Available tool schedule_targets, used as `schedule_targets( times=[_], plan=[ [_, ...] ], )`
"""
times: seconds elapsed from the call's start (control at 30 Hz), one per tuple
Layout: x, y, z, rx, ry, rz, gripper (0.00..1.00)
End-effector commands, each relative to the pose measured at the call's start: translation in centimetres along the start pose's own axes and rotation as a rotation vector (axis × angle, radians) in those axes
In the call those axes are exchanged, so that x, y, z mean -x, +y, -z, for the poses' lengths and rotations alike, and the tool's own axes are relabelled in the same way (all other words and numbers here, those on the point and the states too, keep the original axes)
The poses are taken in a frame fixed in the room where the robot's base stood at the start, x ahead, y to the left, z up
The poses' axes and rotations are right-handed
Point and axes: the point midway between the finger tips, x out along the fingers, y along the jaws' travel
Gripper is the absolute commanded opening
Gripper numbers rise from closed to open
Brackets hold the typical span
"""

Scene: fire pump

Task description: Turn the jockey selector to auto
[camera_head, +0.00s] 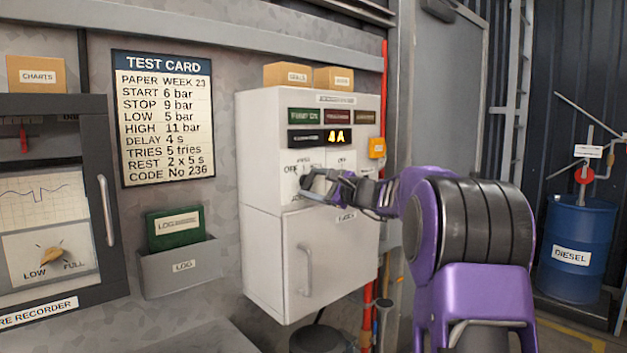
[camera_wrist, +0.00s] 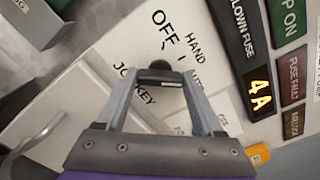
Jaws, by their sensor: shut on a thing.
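The jockey selector (camera_wrist: 160,68) is a small dark knob on the white plate of the control cabinet (camera_head: 262,180). The plate carries the words OFF, HAND, a partly covered AUTO and JOCKEY. My gripper (camera_wrist: 162,80) is shut on the knob, with one finger on each side of it. In the head view my gripper (camera_head: 318,184) reaches the cabinet front from the right and covers the knob. Which word the knob points at cannot be told.
A lamp panel with a lit 4A display (camera_head: 336,136) sits above the selector. A cabinet door with a handle (camera_head: 304,270) is below. The test card (camera_head: 165,118) and a log holder (camera_head: 180,267) are on the left wall. A blue diesel drum (camera_head: 575,248) stands far right.

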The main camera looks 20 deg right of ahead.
Motion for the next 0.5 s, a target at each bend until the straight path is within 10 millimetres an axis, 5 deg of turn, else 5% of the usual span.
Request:
schedule_targets(
  times=[0.5],
  plan=[
    [0.02, 0.05, 0.09, -0.195, 0.001, 0.000, 0.13]
  ],
)
